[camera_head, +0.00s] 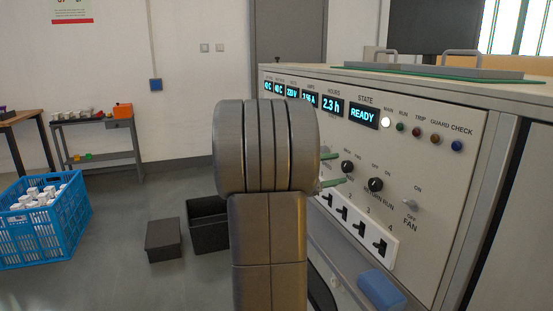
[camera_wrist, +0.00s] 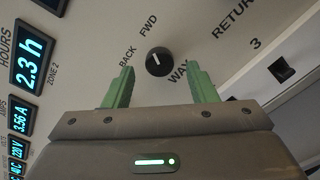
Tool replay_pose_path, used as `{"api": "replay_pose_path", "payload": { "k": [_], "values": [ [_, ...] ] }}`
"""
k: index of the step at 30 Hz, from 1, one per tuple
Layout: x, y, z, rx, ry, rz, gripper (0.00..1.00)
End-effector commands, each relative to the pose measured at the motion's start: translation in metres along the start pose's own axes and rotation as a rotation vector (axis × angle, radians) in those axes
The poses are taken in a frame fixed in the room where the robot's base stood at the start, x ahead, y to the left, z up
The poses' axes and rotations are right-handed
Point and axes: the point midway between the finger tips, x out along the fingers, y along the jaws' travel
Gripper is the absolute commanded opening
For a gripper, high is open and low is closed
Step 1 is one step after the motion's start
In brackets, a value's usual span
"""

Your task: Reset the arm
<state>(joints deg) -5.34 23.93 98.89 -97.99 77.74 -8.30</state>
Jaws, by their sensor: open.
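My gripper (camera_wrist: 160,88) is open and empty in the wrist view, its two green fingers apart. It faces the grey control panel (camera_wrist: 95,80), with a black rotary knob (camera_wrist: 159,61) marked BACK, FWD and WAY seen between and beyond the fingertips. In the head view my arm fills the middle, and only parts of the green fingers (camera_head: 331,183) show at its right side, close to the panel (camera_head: 440,130) and near the knob (camera_head: 347,167). Whether the fingers touch the panel I cannot tell.
The panel carries lit displays (camera_head: 363,115) reading READY and 2.3 h, a second knob (camera_head: 376,184), a FAN switch (camera_head: 410,204) and a row of black switches (camera_head: 358,229). A blue block (camera_head: 381,289) sits below. Dark bins (camera_head: 163,239) and a blue crate (camera_head: 40,247) stand on the floor at left.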

Motion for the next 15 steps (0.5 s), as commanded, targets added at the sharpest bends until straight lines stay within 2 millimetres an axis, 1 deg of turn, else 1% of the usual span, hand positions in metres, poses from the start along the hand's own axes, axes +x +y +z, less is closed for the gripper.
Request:
{"api": "replay_pose_path", "payload": {
  "k": [1,3,15],
  "values": [
    [-0.009,0.002,0.001,-0.001,0.003,0.003,0.52],
    [-0.021,0.002,0.001,-0.001,0.003,0.004,0.52],
    [-0.085,0.002,0.001,-0.001,0.003,0.004,0.52]
  ]
}}
